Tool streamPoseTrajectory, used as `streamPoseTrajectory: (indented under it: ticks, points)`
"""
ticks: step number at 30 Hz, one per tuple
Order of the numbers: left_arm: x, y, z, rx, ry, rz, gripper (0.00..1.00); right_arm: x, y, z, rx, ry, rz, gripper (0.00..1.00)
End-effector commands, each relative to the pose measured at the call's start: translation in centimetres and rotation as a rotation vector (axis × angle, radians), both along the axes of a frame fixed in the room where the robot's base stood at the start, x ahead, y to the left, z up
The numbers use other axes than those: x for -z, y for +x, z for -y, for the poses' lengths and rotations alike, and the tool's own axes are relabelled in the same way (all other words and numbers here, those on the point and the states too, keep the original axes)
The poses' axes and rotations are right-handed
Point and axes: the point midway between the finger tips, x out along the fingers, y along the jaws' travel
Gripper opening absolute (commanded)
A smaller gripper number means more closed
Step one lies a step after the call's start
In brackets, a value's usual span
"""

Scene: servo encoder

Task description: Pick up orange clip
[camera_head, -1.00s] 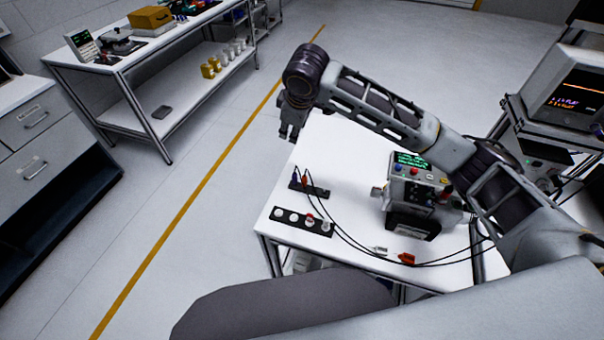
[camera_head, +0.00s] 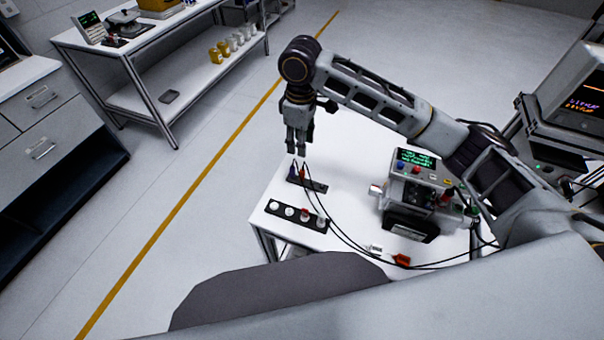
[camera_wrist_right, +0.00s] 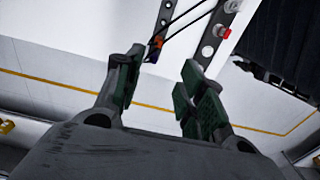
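A small orange clip (camera_head: 302,173) stands in a black holder strip (camera_head: 316,186) near the left edge of the white table, beside a dark blue clip (camera_head: 293,172). Thin black leads run from them. My right gripper (camera_head: 298,151) points down just above and behind the clips, empty. In the right wrist view its two green-padded fingers (camera_wrist_right: 162,72) are apart. There the orange clip (camera_wrist_right: 158,41) shows beyond the fingertips, between them, with the blue clip (camera_wrist_right: 152,56) next to it. No contact is visible. My left gripper is not in view.
A second black strip (camera_head: 289,213) with several round pieces lies in front of the holder. A grey device with a green screen (camera_head: 415,160) stands to the right. An orange-red connector (camera_head: 402,260) lies near the front edge. The black leads cross the table between them.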

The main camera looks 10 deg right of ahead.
Motion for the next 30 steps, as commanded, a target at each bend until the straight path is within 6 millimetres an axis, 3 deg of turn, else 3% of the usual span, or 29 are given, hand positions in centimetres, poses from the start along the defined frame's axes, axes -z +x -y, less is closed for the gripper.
streamPoseTrajectory:
  ticks: [17, 30]
  points:
    - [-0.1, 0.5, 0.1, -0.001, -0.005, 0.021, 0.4, 0.4, -0.1, 0.2, 0.01, -0.009, -0.003, 0.39]
    - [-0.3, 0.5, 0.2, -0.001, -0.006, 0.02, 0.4, 5.5, -0.1, 0.2, 0.01, -0.008, -0.006, 0.39]
